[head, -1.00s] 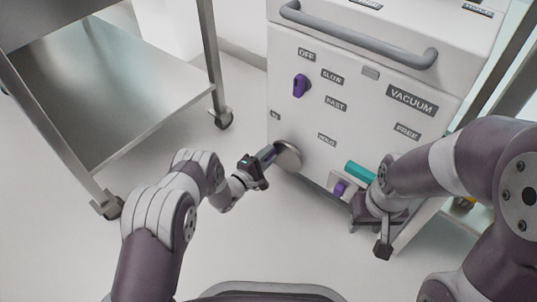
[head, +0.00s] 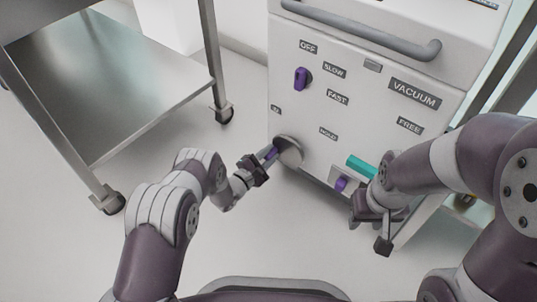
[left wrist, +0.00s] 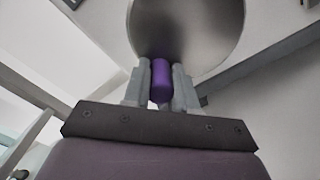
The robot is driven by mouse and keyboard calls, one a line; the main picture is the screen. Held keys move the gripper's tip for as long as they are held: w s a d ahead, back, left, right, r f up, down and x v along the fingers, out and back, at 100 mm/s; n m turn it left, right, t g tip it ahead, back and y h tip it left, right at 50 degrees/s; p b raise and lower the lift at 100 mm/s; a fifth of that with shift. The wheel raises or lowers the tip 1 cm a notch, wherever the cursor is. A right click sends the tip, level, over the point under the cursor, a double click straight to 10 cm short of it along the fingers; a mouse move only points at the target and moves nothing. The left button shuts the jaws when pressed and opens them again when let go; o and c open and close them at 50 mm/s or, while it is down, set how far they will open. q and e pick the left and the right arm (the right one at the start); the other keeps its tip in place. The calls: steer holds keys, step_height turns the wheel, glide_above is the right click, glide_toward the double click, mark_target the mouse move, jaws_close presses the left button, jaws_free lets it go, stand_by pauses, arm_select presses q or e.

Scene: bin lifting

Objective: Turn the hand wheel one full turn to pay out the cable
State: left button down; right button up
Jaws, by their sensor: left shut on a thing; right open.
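The hand wheel (head: 291,151) is a grey metal disc low on the white cabinet's front. A purple crank handle (head: 271,153) stands out from it at its left side. My left gripper (head: 265,160) is shut on this handle. In the left wrist view, the two grey fingers of my left gripper (left wrist: 160,84) close on both sides of the purple handle (left wrist: 160,72), in front of the wheel's disc (left wrist: 190,25). My right gripper (head: 370,222) is open and empty, low in front of the cabinet's right part. No cable shows.
The white cabinet (head: 350,110) carries a purple selector knob (head: 301,79), a teal bar (head: 360,167), a smaller purple knob (head: 342,184) and a grey top rail (head: 360,38). A steel cart (head: 130,85) on casters stands at left. The floor between is clear.

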arm_select(q)
steer(key=shift+s+d+f, duration=0.15)
steer(key=shift+s+d, duration=0.05)
steer(key=shift+s, duration=0.05)
steer(key=c, duration=1)
jaws_free()
steer(key=shift+o, duration=0.5)
steer(key=shift+w, duration=0.1)
steer(key=p+v, duration=0.2)
steer(key=r+p+v, duration=0.1)
steer(key=p+v, duration=0.1)
steer(key=v, duration=0.1)
steer(key=shift+a+r, duration=0.1)
steer(key=shift+a, duration=0.2)
steer(key=p+v, duration=0.2)
steer(key=v, duration=0.5)
steer(key=shift+s+f+p, duration=0.3)
steer(key=shift+f+p, duration=0.05)
steer(key=shift+f, duration=0.1)
